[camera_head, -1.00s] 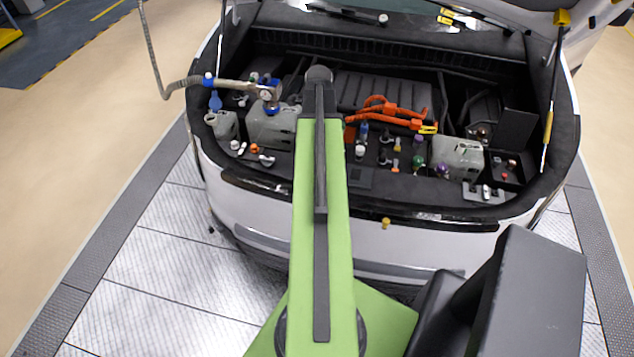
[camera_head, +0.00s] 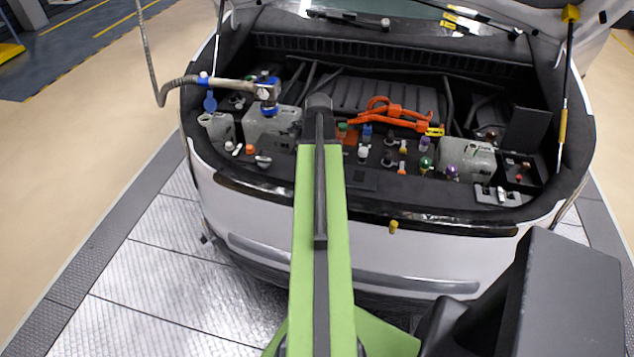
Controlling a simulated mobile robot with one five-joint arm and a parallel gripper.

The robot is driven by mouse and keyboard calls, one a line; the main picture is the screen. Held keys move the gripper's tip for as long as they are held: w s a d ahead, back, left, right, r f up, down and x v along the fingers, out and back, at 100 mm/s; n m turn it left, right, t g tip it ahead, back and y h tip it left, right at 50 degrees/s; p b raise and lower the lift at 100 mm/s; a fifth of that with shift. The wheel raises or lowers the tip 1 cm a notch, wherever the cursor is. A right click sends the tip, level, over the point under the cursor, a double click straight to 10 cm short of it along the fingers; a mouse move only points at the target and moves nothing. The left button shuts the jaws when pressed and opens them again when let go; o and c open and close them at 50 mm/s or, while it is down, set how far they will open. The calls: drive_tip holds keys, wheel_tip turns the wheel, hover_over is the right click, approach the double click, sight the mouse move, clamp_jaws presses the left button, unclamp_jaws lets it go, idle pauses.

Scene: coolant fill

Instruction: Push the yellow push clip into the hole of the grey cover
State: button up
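I cannot tell for certain which yellow part is the push clip. A small yellow piece (camera_head: 393,228) shows at the car's front, just below the dark front edge of the bay. Another small yellow piece (camera_head: 403,147) stands among the caps in the middle of the bay. The grey cover and its hole cannot be made out clearly. A small grey plate (camera_head: 488,195) lies at the bay's front right. My green arm reaches forward over the front edge, left of both yellow pieces. My gripper is not visible; the arm's dark end hides the area behind it.
Grey tanks stand at left (camera_head: 270,127) and right (camera_head: 467,156). A blue-fitted hose nozzle (camera_head: 266,90) is at the left tank. Orange cables (camera_head: 395,114) cross the middle. An open dark box (camera_head: 525,150) is at right. Small coloured caps crowd the bay; the floor at left is clear.

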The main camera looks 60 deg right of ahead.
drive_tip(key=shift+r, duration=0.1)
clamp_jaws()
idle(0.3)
